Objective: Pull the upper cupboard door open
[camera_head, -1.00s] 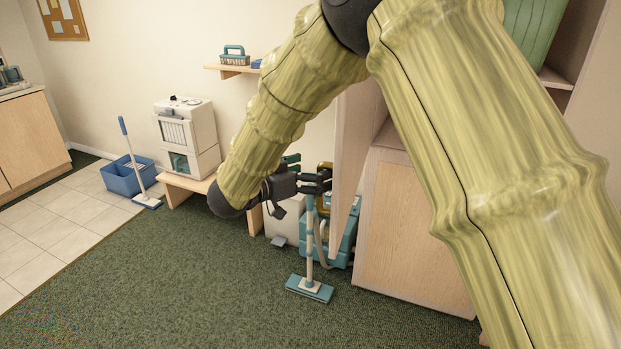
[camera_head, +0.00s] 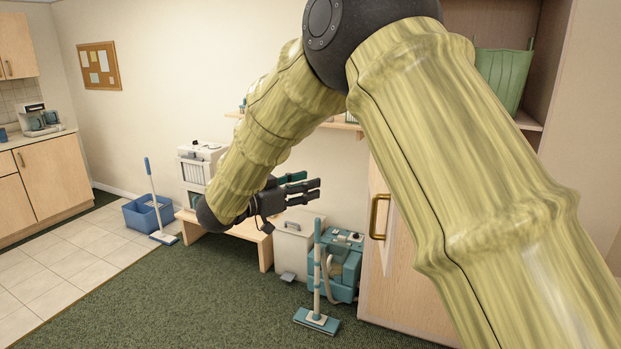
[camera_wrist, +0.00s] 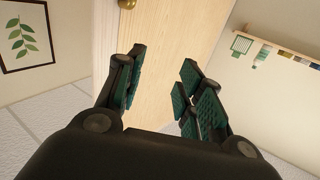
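The upper cupboard door (camera_head: 379,178) stands swung out from the cupboard, seen nearly edge-on in the head view and partly hidden by my arm. Its brass handle (camera_head: 376,217) is on the side facing left. My gripper (camera_head: 312,187) is to the left of the handle, apart from it, with its fingers spread and empty. In the wrist view, the pale wood door panel (camera_wrist: 185,45) lies beyond my open fingers (camera_wrist: 160,82). A brass part of the handle (camera_wrist: 127,4) shows at the top edge.
The open upper compartment holds a green basket (camera_head: 503,78). A lower cupboard front (camera_head: 405,290) is below. A mop (camera_head: 317,285), a teal machine (camera_head: 343,270) and a white bin (camera_head: 294,245) stand beneath my gripper. A low wooden bench (camera_head: 265,250) is left.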

